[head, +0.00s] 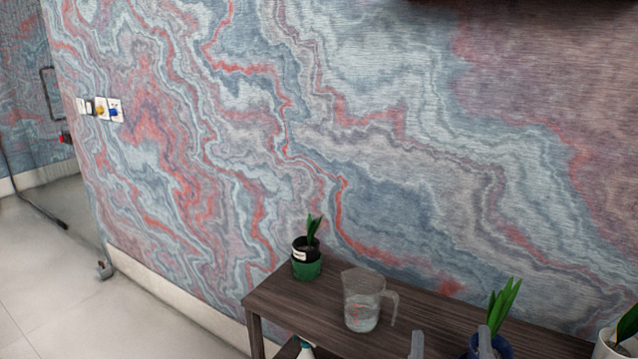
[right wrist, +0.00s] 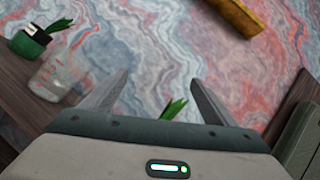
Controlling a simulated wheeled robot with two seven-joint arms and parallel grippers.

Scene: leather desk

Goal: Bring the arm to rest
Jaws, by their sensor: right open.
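My right gripper (head: 451,345) shows at the bottom edge of the head view as two grey fingertips standing apart. In the right wrist view its two fingers (right wrist: 158,90) are spread with nothing between them that they hold. Green leaves of a plant (right wrist: 174,108) show behind the gripper there. The clear measuring jug (right wrist: 55,78) stands to the left of the fingers, apart from them. My left gripper is not in view.
The dark wooden table (head: 290,298) stands against the patterned wall. It bears a green-potted plant (head: 306,262), the jug (head: 362,308), a blue-potted plant (head: 500,312) and a white pot (head: 612,345). A yellow-brown object (right wrist: 235,16) shows in the wrist view. Open floor (head: 60,270) lies left.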

